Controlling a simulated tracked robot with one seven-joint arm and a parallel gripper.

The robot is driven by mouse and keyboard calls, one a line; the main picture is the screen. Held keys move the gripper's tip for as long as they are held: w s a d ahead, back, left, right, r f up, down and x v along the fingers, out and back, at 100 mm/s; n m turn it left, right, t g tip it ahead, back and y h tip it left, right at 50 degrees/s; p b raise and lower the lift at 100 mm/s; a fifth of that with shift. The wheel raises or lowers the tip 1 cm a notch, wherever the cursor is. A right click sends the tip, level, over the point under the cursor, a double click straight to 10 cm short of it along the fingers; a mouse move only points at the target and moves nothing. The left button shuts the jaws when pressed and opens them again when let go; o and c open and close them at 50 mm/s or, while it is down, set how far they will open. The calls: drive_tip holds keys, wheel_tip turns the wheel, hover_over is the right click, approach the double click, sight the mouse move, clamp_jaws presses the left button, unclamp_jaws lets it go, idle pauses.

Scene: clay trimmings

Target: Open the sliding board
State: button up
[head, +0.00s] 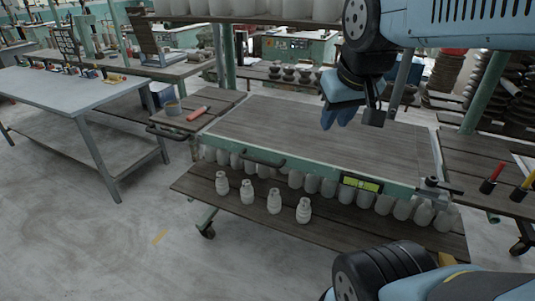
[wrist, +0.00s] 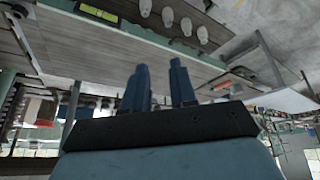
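The sliding board (head: 320,135) is a wide grey-brown plank top on a green-framed cart, with a dark bar handle (head: 263,159) on its front rail. The board lies flat and looks flush with the frame. A yellow-green label (head: 361,184) is on the front rail; it also shows in the wrist view (wrist: 98,13). My gripper (head: 335,117) hangs above the board's back middle, apart from board and handle. In the wrist view my gripper (wrist: 160,85) has its two blue fingers apart with nothing between them.
Several pale jars (head: 248,191) stand on the lower wooden shelf (head: 330,232). A side bench (head: 200,110) at the left holds a red-handled tool (head: 198,113); a right bench (head: 495,165) holds more tools. A grey table (head: 70,88) stands further left. The floor (head: 110,240) at front left is clear.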

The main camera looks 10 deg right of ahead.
drive_tip(key=shift+o, duration=1.4)
drive_tip(key=w+a+f+n+g, duration=0.1)
drive_tip(key=w+a+f+n, duration=0.1)
drive_tip(key=w, duration=0.5)
drive_tip(key=w+a+f+n+g+h, duration=0.1)
drive_tip(key=w+a+f+n, duration=0.1)
drive_tip(key=w, duration=0.4)
drive_tip(key=shift+w+n, duration=0.3)
drive_tip(key=shift+w, duration=0.1)
drive_tip(key=n+g, duration=0.2)
drive_tip(key=n, duration=0.3)
approach(261, 161)
drive_tip(key=shift+n, duration=0.3)
drive_tip(key=f, duration=0.2)
drive_tip(key=w+f, duration=0.1)
drive_tip(key=f, duration=0.2)
drive_tip(key=d+f, duration=0.1)
drive_tip(key=f, duration=0.2)
drive_tip(key=shift+w+f, duration=0.15)
clamp_jaws()
